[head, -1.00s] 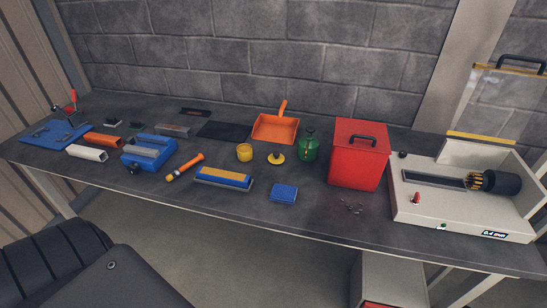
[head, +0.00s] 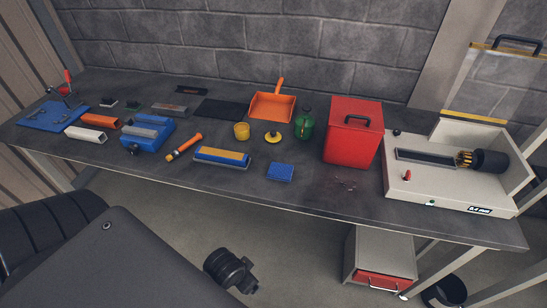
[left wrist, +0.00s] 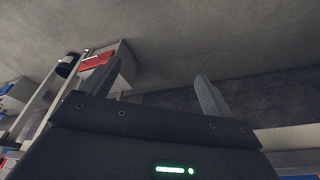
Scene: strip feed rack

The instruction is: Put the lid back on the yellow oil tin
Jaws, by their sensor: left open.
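The yellow oil tin (head: 241,131) stands upright on the bench, left of the middle. Its top looks open, with no lid on it. A round yellow lid (head: 273,137) with a dark knob lies on the bench just right of the tin, apart from it, knob up. My left gripper (left wrist: 140,95) shows in the left wrist view with its two fingers wide apart and nothing between them. That view shows floor, a wall and a drawer unit, not the tin or lid. My right gripper is not in view.
A green can (head: 304,124) stands close right of the lid, then a red bin (head: 352,145). An orange dustpan (head: 271,106) lies behind. A blue-yellow block (head: 222,157) and a blue box (head: 280,172) lie in front. A drawer unit (head: 382,252) stands under the bench.

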